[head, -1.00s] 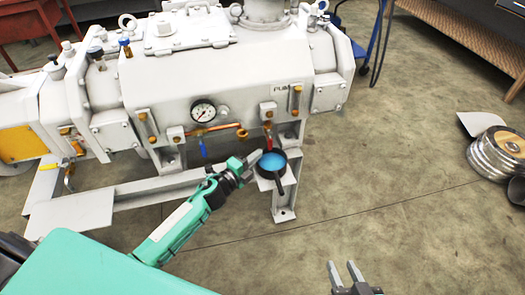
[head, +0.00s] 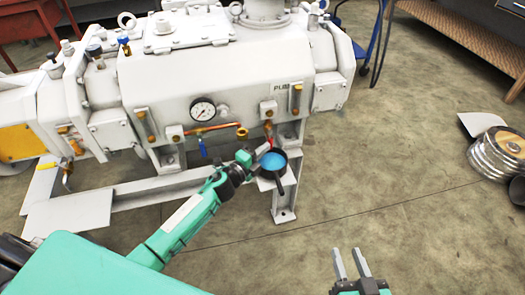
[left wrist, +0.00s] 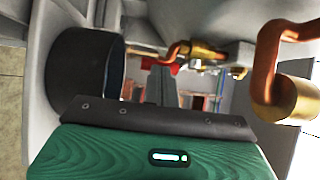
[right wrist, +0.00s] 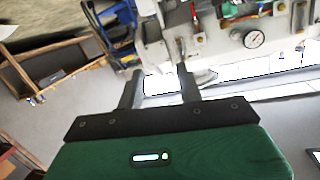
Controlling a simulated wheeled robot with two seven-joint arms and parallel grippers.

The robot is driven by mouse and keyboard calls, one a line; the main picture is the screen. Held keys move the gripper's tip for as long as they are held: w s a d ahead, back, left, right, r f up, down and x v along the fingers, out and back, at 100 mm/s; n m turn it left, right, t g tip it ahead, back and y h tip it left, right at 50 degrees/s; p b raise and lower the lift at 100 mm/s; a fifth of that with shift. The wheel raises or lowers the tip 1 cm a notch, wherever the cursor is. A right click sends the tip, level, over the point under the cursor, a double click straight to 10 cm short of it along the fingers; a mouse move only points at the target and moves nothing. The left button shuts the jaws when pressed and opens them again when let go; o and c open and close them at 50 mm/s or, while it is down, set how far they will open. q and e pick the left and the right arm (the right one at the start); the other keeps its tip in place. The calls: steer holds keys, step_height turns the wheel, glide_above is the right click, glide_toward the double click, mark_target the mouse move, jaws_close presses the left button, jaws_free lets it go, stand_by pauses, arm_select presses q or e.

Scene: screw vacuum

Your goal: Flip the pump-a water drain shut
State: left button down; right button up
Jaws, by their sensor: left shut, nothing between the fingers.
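The pump (head: 225,85) is a large white machine with a short drain pipe at its lower right. The drain's red lever (head: 264,148) shows beside the left fingertips, small and partly hidden. In the left wrist view a red part (left wrist: 172,68) sits just beyond the fingers, by a brass fitting (left wrist: 203,50). A black pan of blue water (head: 273,161) sits under the drain. My left gripper (head: 252,156) is shut and empty, close beside the lever and pan rim; contact cannot be told. My right gripper (head: 350,264) is open and empty over the floor.
A copper pipe (left wrist: 272,60) and the pan's dark wall (left wrist: 85,70) flank the left fingers closely. The floor between is clear.

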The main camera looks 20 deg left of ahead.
arm_select(q)
steer(key=shift+w+d+f+n+t+b, duration=0.15)
steer(key=shift+f+n+t+b, duration=0.15)
steer(key=shift+b, duration=0.75)
steer(key=shift+w+d+b, duration=0.1)
steer(key=shift+d+b, duration=0.1)
steer(key=shift+b, duration=0.7)
steer(key=shift+w+d+f, duration=0.15)
steer(key=shift+w+d, duration=0.15)
steer(key=shift+d, duration=0.15)
arm_select(e)
steer(key=w+d+r+t, duration=0.1)
steer(key=d+r+t, duration=0.1)
steer(key=r+t, duration=0.3)
steer(key=d+r+t+y, duration=0.1)
steer(key=r+t, duration=0.4)
steer(key=r, duration=0.5)
steer(key=shift+w+d+r, duration=0.15)
steer(key=shift+w+d, duration=0.2)
steer(key=shift+d, duration=0.05)
arm_select(q)
steer(key=shift+f, duration=0.1)
